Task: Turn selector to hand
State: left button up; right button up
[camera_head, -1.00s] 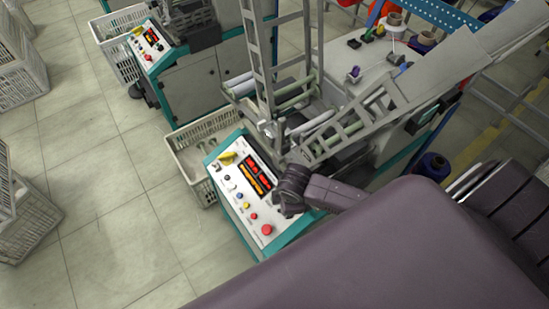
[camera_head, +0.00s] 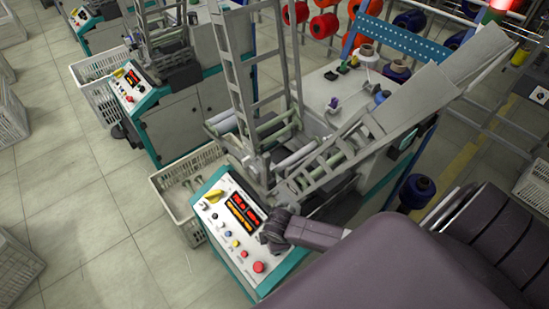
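The winding machine's slanted control panel (camera_head: 212,235) is low in the middle of the head view, white with a teal edge. It has a lit red and orange display (camera_head: 240,213), a yellow knob (camera_head: 213,196) near its top left corner, a row of small coloured buttons and a large red button (camera_head: 258,267). I cannot read which control is the selector or its setting. My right gripper (camera_head: 274,230), dark, is at the panel's right side, beside the display. Its fingers cannot be made out, nor whether it touches the panel. My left gripper is not in view.
A grey lattice frame (camera_head: 243,90) and rollers stand behind the panel. A cream crate (camera_head: 176,185) is on the floor left of it. A second machine (camera_head: 125,85) stands further left. Spools, including a blue one (camera_head: 417,190), are at the right.

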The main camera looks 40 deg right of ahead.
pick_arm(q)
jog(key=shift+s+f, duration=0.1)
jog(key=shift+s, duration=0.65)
pick_arm(e)
grip_shut()
